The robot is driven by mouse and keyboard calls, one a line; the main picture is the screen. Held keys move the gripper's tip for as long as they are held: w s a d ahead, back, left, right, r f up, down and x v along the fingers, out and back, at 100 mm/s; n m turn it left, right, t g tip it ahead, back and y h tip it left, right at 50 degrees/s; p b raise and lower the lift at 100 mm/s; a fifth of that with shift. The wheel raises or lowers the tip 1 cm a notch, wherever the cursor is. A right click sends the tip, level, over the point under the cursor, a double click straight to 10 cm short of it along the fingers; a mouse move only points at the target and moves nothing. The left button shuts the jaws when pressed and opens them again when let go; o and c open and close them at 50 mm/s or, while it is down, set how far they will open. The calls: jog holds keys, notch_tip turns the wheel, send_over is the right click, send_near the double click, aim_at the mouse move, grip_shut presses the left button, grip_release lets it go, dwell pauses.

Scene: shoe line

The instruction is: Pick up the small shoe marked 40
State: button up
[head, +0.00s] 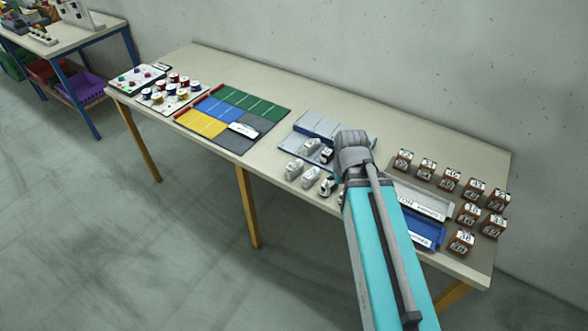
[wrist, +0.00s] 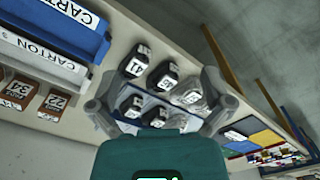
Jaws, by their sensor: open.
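Several small shoes with number labels stand in rows. In the wrist view one dark shoe (wrist: 136,62) reads 41, and a pale shoe (wrist: 190,98) between the fingers carries a label that may be 40, too small to be sure. Another dark shoe (wrist: 163,76) stands between them, its number unclear. In the head view, small shoes (head: 310,146) stand by the blue-grey rack (head: 318,125). My gripper (wrist: 160,80) is open, its fingers spread to either side of the shoe group in the wrist view, nothing held. In the head view my arm hides its fingers.
White and blue carton trays (head: 425,232) lie right of the shoes. Several brown numbered blocks (head: 461,241) stand at the table's right end. Left are a coloured mat (head: 262,105) and a board of spools (head: 165,100). A wall runs behind the table.

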jog(key=w+a+n, duration=0.3)
jog(key=w+n, duration=0.3)
jog(key=n, duration=0.1)
jog(key=w+a+n, duration=0.3)
jog(key=w+n, duration=0.4)
jog(key=r+n+p, duration=0.1)
jog(key=n, duration=1.3)
send_over(294, 163)
jog(key=shift+a, duration=0.2)
jog(key=shift+f, duration=0.1)
notch_tip(294, 163, down, 8)
jog(key=b, duration=0.8)
jog(key=shift+f+b, duration=0.2)
jog(key=shift+b, duration=0.1)
jog(key=shift+d+f+b, duration=0.15)
jog(key=shift+f+b, duration=1.15)
jog(key=shift+d+f+b, duration=0.1)
jog(key=shift+f+b, duration=1.2)
jog(key=shift+c, duration=0.3)
jog(key=c, duration=1.2)
